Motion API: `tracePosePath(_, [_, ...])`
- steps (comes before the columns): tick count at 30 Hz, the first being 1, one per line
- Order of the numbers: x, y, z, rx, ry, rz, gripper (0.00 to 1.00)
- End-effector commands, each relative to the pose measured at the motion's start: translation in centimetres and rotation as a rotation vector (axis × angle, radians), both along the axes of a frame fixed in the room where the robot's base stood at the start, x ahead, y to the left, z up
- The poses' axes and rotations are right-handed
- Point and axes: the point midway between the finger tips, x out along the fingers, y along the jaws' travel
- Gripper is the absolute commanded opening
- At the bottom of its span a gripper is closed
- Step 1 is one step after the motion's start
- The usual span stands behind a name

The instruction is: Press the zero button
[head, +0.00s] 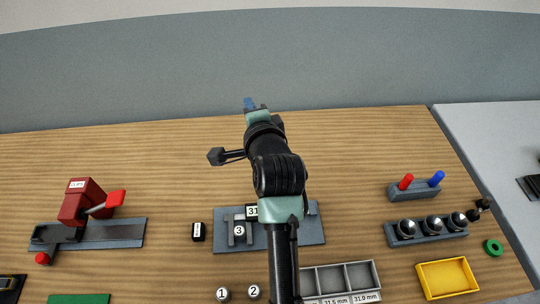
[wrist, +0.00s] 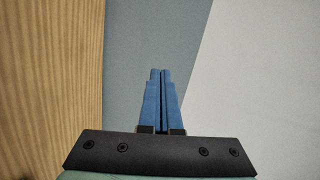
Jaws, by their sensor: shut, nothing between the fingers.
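My gripper (head: 249,103) is raised past the back part of the wooden table in the head view, its blue fingers pointing away. In the wrist view the two blue fingers (wrist: 160,100) are shut together with nothing between them. A measuring device with a small display (head: 252,211) reading "31…" stands on a grey base plate (head: 312,228) in the middle of the table. My arm covers part of the device and plate. I cannot make out a zero button in either view. My gripper is well away from the device.
A red clamp device (head: 82,203) is at the left. Numbered balls (head: 222,294), a labelled grey tray (head: 345,263), a rack with dark knobs (head: 430,238), red and blue pins (head: 407,182) and a yellow tray (head: 447,264) are nearby. The table's back is clear.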

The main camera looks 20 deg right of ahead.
Motion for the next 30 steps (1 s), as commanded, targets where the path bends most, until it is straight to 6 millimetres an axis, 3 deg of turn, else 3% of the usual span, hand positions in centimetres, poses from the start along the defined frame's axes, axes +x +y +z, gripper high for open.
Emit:
tracePosePath(3, [-2.2, -1.9, -6.6, 0.305, 0.158, -0.122, 0.00])
tracePosePath(6, [-4.4, -2.6, -11.4, 0.509, 0.253, -0.227, 0.00])
tracePosePath(9, [-6.3, -2.8, -14.6, 0.654, 0.316, -0.312, 0.00])
tracePosePath(12, [-7.6, -2.8, -16.5, 0.738, 0.350, -0.367, 0.00])
tracePosePath(16, [-8.2, -2.8, -17.5, 0.779, 0.366, -0.394, 0.00])
tracePosePath(30, [-8.1, -2.8, -18.1, 0.776, 0.363, -0.392, 0.00])
